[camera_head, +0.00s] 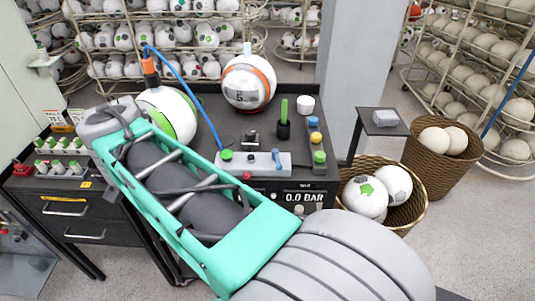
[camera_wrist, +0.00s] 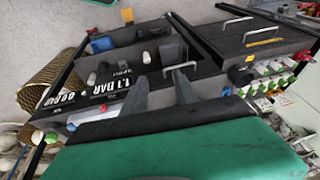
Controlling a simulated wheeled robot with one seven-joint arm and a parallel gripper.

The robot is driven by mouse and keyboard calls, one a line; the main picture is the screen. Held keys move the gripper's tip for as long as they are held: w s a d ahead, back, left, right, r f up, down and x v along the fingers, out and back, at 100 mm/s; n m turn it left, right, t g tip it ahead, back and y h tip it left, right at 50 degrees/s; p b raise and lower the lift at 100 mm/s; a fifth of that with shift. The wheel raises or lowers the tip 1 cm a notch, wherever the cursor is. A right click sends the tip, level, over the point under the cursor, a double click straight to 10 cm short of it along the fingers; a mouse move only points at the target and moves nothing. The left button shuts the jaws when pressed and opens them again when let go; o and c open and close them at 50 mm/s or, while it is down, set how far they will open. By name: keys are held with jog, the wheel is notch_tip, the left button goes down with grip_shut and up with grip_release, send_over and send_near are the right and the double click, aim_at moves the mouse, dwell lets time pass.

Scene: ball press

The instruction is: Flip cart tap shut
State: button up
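The dark cart (camera_head: 215,100) stands in front of me, partly hidden behind my arm. On its top is a grey block with a green knob (camera_head: 226,154), a blue lever (camera_head: 276,160) and a red knob (camera_head: 247,176). I cannot tell for sure which part is the tap. My gripper (camera_wrist: 162,76) shows in the wrist view with two dark fingers apart and nothing seen between them but a metal handle (camera_wrist: 181,67) beyond. Contact is not visible. In the head view my arm hides the gripper.
A blue hose (camera_head: 190,85) runs from a white-green ball (camera_head: 167,116) to the block. An orange-white ball (camera_head: 249,82) sits at the back of the cart. A wicker basket (camera_head: 408,213) of balls stands right. The cart's display (camera_head: 305,197) reads 0.0 BAR.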

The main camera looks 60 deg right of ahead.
jog(key=s+d+m+g, duration=0.2)
jog(key=d+m, duration=0.7)
jog(key=d, duration=0.1)
jog(key=m+g+y+b, duration=0.1)
jog(key=m+g+b, duration=0.15)
jog(key=m, duration=2.25)
send_near(277, 158)
jog(key=shift+m, duration=0.3)
jog(key=f+b, duration=0.1)
jog(key=f, duration=0.1)
jog(key=f+b, duration=0.1)
jog(key=f, duration=0.1)
jog(key=s+f+b, duration=0.1)
jog(key=f, duration=0.2)
jog(key=shift+d+f, duration=0.1)
jog(key=shift+d, duration=0.3)
jog(key=shift+f, duration=0.35)
grip_shut()
